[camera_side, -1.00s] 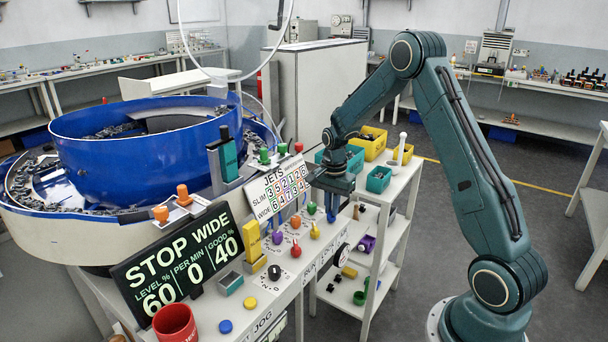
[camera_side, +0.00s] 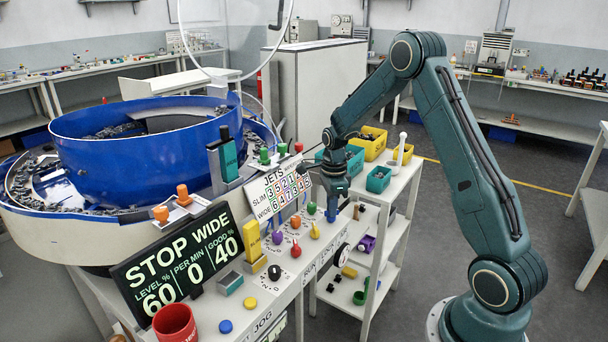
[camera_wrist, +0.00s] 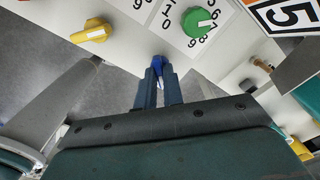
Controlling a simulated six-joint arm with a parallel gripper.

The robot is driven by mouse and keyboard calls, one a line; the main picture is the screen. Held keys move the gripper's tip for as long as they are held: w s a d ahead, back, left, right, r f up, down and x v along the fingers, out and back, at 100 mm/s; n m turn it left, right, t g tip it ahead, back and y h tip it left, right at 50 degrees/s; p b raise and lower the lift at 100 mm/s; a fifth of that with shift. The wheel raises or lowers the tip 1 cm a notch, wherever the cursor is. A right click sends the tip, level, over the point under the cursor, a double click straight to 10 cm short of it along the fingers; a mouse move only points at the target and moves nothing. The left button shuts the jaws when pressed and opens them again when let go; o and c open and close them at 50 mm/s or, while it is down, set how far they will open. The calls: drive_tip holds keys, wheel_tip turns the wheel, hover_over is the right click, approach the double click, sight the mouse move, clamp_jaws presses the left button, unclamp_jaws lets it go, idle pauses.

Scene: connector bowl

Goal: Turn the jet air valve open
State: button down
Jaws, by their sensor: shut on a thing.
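My gripper (camera_side: 331,212) points down at the right end of the white control panel, next to the green knob (camera_side: 311,208). In the wrist view my gripper (camera_wrist: 160,88) has its two fingers closed around a small blue handle (camera_wrist: 158,68). This looks like the jet air valve, but no label on it is readable. The fingers hide most of the handle, so its angle is hard to tell. The green knob (camera_wrist: 199,22) and a yellow knob (camera_wrist: 91,33) sit on the panel on either side of it in the wrist view.
The jets board (camera_side: 282,190) stands just behind the knobs, close to my gripper. Purple, red and orange knobs line the panel to the left. A shelf cart (camera_side: 398,185) with bins stands to the right. The blue bowl (camera_side: 150,160) is at the left.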

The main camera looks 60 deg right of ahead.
idle(0.4)
drive_tip(key=c, duration=1.5)
unclamp_jaws()
drive_tip(key=shift+r, duration=0.15)
wheel_tip(320, 180, up, 14)
drive_tip(key=shift+f, duration=0.2)
